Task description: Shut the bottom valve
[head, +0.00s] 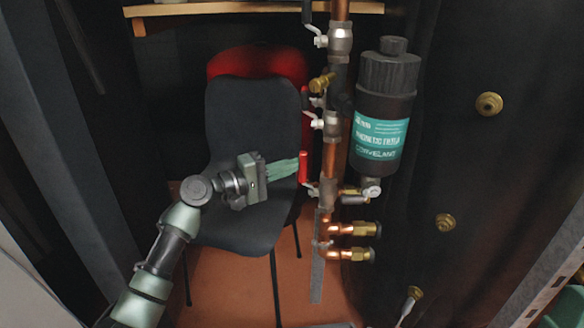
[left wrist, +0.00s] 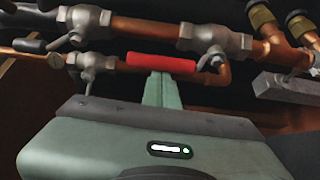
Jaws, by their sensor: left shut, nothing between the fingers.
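The bottom valve (head: 328,192) sits low on the vertical copper pipe. Its red lever handle (head: 303,167) points up, roughly along the pipe. In the left wrist view, the red handle (left wrist: 160,63) lies across the picture and its metal lever meets the valve body (left wrist: 236,47). My left gripper (head: 297,166) is shut and empty, with its green fingertips right at the left side of the red handle. In the left wrist view, the fingertips (left wrist: 159,76) end at the handle's edge; I cannot tell whether they touch it. My right gripper is not in view.
Two more valves sit higher on the pipe, a middle one (head: 331,126) and a top one (head: 340,43). A black canister (head: 387,85) hangs right of the pipe. Brass-ended copper stubs (head: 357,229) stick out below. A dark chair (head: 240,130) stands behind my arm.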

